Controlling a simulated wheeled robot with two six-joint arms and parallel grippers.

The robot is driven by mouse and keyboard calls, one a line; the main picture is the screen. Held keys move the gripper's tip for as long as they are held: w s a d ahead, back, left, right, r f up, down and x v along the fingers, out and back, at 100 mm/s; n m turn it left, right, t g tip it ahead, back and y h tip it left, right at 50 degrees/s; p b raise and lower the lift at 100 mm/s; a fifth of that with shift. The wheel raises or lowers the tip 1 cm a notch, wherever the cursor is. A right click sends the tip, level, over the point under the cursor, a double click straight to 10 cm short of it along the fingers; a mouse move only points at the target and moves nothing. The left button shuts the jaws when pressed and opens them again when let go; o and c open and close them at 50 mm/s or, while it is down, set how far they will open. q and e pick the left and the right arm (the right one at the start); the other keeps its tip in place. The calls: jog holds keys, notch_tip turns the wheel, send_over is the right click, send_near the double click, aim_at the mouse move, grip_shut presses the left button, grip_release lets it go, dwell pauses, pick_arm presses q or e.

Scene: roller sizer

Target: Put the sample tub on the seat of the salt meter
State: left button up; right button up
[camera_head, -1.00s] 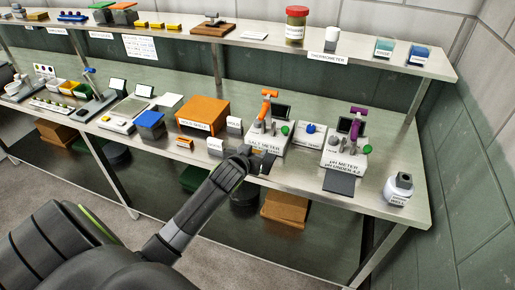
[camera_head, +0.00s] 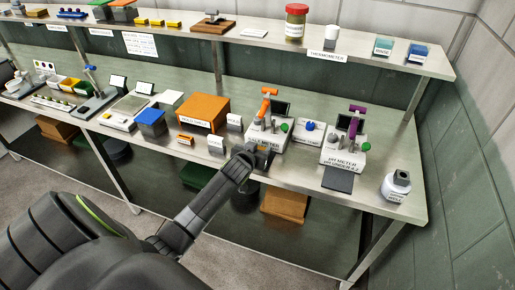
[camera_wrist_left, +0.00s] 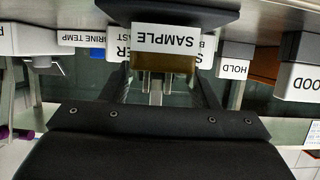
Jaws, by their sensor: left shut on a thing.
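The salt meter (camera_head: 270,132) is a white box with an orange arm and a dark screen, near the bench's front edge. My left gripper (camera_head: 257,156) is at its front and covers part of its label. In the left wrist view, which is upside down, the gripper (camera_wrist_left: 163,88) is shut on the sample tub (camera_wrist_left: 165,63), a brownish tub with a white SAMPLE label. A dark flat plate (camera_wrist_left: 185,17) shows just beyond the tub's label; I cannot tell whether they touch. The meter's seat is hidden in the head view. My right gripper is not in view.
The pH meter (camera_head: 343,152), with a purple arm and a dark plate in front, stands to the right. A small white unit with a blue knob (camera_head: 309,128) sits between the meters. An orange box (camera_head: 203,112) and small white signs stand left.

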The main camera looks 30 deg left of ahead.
pick_arm(q)
jog(key=o, duration=1)
jog(key=shift+f, duration=0.1)
jog(key=shift+o, duration=0.2)
jog(key=shift+r, duration=0.25)
jog(key=shift+s, duration=0.25)
jog(key=b+v, duration=0.1)
jog(key=v, duration=1)
jog(key=shift+s+d, duration=0.15)
jog(key=shift+s, duration=0.1)
jog(key=shift+r, duration=0.1)
